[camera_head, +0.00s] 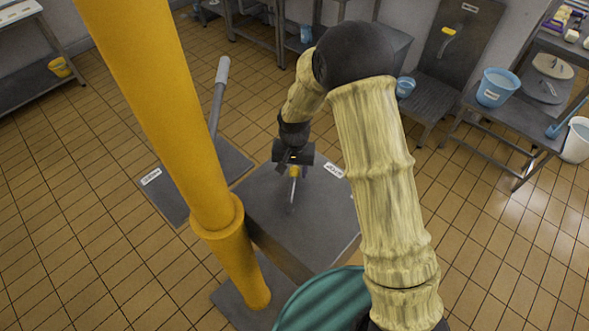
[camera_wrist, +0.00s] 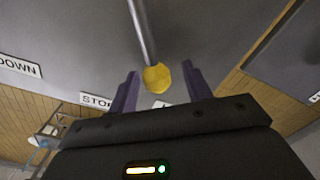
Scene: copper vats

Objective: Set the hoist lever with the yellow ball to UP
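The hoist lever is a thin metal rod (camera_wrist: 143,28) with a yellow ball (camera_wrist: 156,78) on its end. In the head view the yellow ball (camera_head: 294,171) and rod (camera_head: 291,194) stand over a grey box top (camera_head: 270,222). My gripper (camera_wrist: 160,70) is open, with its two purple fingers on either side of the ball; a gap shows at the right finger, a smaller one at the left. In the wrist view, a DOWN label (camera_wrist: 20,66) is at left and a STOP label (camera_wrist: 97,101) is lower middle. Another label is mostly hidden. I see no readable UP label.
A yellow column (camera_head: 165,90) stands left of the box. A second lever with a grey handle (camera_head: 221,75) rises from a floor plate (camera_head: 165,190). A teal round vessel (camera_head: 320,302) is at the front. A panel with a yellow handle (camera_head: 449,31) and a blue bucket (camera_head: 496,88) are at right.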

